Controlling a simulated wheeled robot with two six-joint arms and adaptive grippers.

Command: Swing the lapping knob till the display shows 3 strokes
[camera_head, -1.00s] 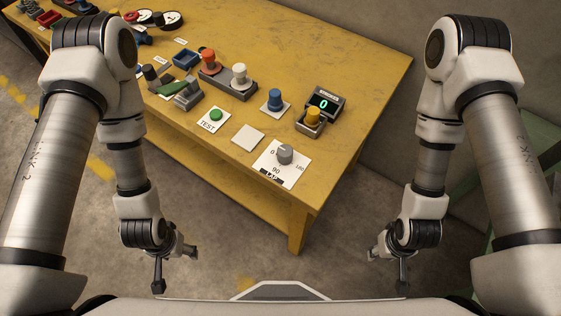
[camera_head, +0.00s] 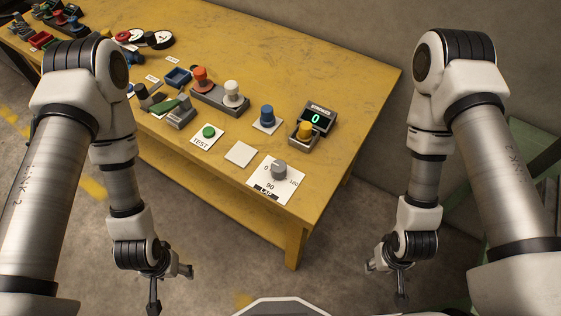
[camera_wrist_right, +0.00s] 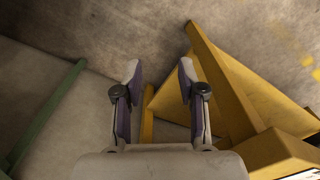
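The lapping knob (camera_head: 279,170) is a grey dial on a white plate (camera_head: 268,187) marked 0, 90 and 180, near the front right corner of the yellow table. The display (camera_head: 317,119) is a small dark box with a green 0, behind the knob plate. My left gripper (camera_head: 172,285) hangs in front of the table, apart from everything; its finger opening is unclear. My right gripper (camera_head: 385,280) hangs right of the table, away from the knob. In the right wrist view its two fingers (camera_wrist_right: 160,85) are spread with nothing between them.
A green frame (camera_head: 530,160) is at the right.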

